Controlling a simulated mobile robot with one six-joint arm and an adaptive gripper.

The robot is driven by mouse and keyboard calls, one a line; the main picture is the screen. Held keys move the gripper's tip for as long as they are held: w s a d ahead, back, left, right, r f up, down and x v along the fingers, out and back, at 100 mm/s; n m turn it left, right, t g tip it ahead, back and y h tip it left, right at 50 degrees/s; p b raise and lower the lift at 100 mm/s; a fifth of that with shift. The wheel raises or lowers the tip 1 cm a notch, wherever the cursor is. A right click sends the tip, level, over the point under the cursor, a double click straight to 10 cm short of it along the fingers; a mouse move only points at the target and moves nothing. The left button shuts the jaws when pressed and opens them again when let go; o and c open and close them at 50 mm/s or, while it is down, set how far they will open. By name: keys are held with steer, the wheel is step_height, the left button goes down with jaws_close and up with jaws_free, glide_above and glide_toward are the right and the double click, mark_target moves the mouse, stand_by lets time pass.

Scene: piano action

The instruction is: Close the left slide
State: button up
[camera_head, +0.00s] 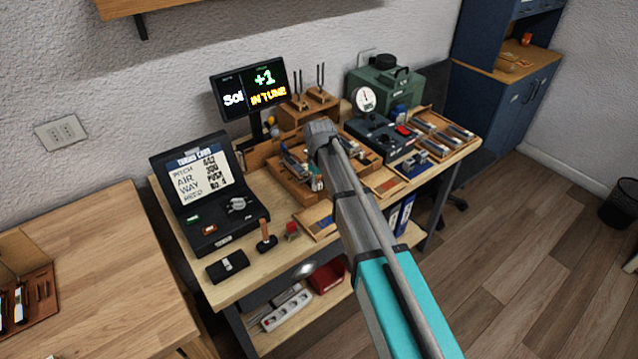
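My arm reaches in from the lower right over the workbench. Its far end, with what looks like part of my gripper (317,182), is above or at a wooden fixture (285,190) in the middle of the bench. The fixture carries small metal and coloured parts. My arm covers part of it. The gripper's fingers are too small and hidden to tell open from shut, or whether they touch anything. I cannot pick out the left slide with certainty; it may be among the small parts on this fixture.
A display (250,90) reads "Sol +1 IN TUNE". A black case (208,205) with a card stands left. A dial gauge (365,99), a green machine (385,82) and a wooden tray (470,128) are at right. A handled tool (265,238) and black box (227,265) sit near the front edge.

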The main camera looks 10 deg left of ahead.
jaws_close()
steer(key=shift+w+a, duration=1.35)
steer(key=shift+a, duration=0.15)
steer(key=o, duration=0.5)
jaws_free()
steer(key=shift+o, duration=0.2)
steer(key=shift+s, duration=0.15)
